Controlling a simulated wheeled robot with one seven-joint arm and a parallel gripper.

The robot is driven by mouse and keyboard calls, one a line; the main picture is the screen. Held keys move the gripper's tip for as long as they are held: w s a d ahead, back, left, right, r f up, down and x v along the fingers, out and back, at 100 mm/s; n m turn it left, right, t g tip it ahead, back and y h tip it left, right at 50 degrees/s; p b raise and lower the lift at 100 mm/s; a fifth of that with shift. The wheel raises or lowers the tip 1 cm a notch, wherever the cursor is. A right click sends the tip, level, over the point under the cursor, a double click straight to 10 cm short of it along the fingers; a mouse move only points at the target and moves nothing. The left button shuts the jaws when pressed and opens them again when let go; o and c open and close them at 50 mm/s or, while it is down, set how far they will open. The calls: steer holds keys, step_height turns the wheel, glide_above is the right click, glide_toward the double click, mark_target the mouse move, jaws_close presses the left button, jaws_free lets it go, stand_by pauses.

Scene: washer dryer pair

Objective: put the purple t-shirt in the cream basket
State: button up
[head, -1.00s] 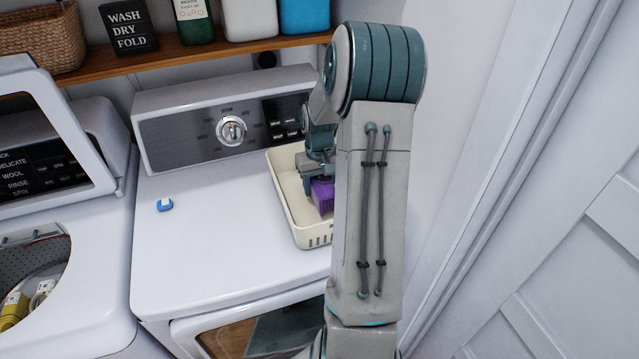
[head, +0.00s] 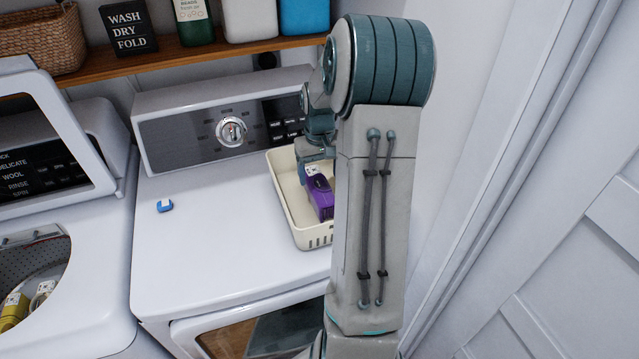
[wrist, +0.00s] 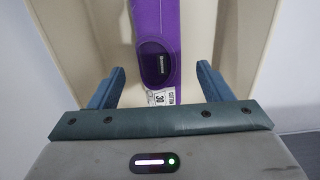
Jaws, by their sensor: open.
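The purple t-shirt (head: 321,196) is a folded bundle with a white tag. It lies inside the cream basket (head: 290,208), which stands on the dryer top. In the wrist view the t-shirt (wrist: 158,45) rests on the basket floor, with the basket's pale walls (wrist: 100,50) on both sides. My gripper (wrist: 160,86) is open, with its blue fingers apart on either side of the t-shirt's near end and gaps beside the cloth. In the head view the gripper is just above and behind the t-shirt, and my arm hides the basket's right part.
The control panel (head: 230,130) and a wooden shelf (head: 190,58) stand behind. An open washer (head: 60,250) is on the left; a wall is close on the right.

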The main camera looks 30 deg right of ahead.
mark_target(319, 184)
step_height(319, 184, up, 7)
steer(key=s+a+r+n+t+h, duration=0.1)
steer(key=s+a+r, duration=0.2)
steer(key=a, duration=0.3)
steer(key=s+a+r, duration=0.3)
steer(key=a, duration=0.4)
steer(key=s+a+f+n+t+y, duration=0.1)
steer(key=s+a+n+t, duration=0.1)
steer(key=s+a, duration=0.8)
steer(key=s, duration=0.2)
steer(key=shift+s+f+t+b, duration=0.35)
steer(key=shift+s+t, duration=0.05)
